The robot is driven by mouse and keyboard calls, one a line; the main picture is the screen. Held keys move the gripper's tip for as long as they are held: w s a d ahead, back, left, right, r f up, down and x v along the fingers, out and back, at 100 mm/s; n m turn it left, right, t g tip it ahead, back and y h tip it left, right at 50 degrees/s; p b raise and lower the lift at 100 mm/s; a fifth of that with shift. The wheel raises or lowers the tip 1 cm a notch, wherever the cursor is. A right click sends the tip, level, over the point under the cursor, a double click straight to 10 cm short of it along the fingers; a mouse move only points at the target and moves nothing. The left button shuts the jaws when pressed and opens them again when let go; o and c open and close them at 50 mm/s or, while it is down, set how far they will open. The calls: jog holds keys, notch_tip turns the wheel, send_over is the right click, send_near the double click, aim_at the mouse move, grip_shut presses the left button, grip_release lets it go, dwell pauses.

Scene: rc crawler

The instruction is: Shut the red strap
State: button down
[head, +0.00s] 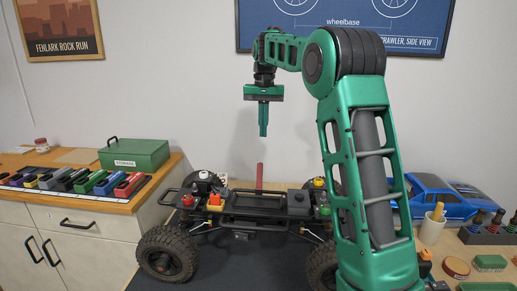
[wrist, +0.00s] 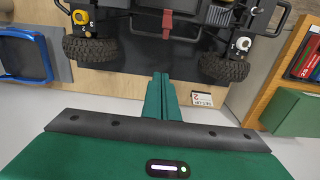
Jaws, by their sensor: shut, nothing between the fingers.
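The red strap (head: 259,177) stands upright at the far side of the crawler's chassis in the head view, its top end free. It also shows in the wrist view (wrist: 167,22) as a short red piece at the edge of the chassis. The crawler (head: 255,205) stands on its wheels with its body shell off and a dark tray in the middle. My gripper (head: 263,134) points down above the strap, with a clear gap between them. Its green fingers (wrist: 160,98) are together and empty.
A green storage box (head: 134,154) and a row of coloured cases (head: 75,182) sit on the left counter. A blue car shell (head: 440,195) and a cup (head: 432,228) stand at right. Air around my gripper is free.

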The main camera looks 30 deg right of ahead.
aim_at(260, 176)
jog(key=s+a+f, duration=0.2)
jog(key=s+f, duration=0.1)
jog(key=f, duration=0.5)
jog(key=shift+f, duration=0.25)
jog(key=shift+a, duration=0.1)
jog(key=shift+s+a+r, duration=0.1)
